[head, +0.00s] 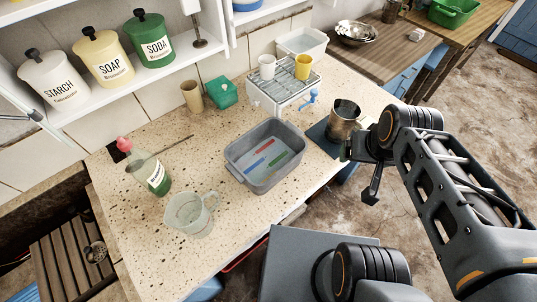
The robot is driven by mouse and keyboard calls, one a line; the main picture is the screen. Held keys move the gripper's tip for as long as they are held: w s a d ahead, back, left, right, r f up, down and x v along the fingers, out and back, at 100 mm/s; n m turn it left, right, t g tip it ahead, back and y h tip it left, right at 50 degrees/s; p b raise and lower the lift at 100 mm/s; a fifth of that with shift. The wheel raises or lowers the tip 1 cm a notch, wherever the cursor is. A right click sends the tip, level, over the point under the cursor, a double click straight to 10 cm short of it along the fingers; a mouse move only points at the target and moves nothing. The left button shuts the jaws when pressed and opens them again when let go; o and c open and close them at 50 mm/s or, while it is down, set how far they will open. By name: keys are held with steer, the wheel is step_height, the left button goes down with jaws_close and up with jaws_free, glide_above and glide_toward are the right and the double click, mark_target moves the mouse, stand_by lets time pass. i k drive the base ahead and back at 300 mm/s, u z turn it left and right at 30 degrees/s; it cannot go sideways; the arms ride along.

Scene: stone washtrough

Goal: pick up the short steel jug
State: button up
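The short steel jug (342,120) stands in the head view on a dark mat (319,137) near the right edge of the speckled stone counter. It looks upright, with its open mouth up. My gripper (354,151) is at the jug's lower right side, very close to it in the picture. I cannot tell whether they touch. The wrist hides part of the gripper and the jug's right side. The fingertips are not clear enough to show whether they are open or shut.
A grey basin (237,167) with coloured strips lies left of the jug. A white rack (284,92) with a white mug (267,67) and yellow mug (303,66) stands behind. A clear measuring jug (190,214) and green bottle (153,175) are farther left. Counter between is clear.

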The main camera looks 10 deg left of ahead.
mark_target(338, 129)
steer(key=k, duration=0.5)
steer(key=z, duration=1.7)
steer(key=i, duration=1.25)
steer(key=u, duration=4.05)
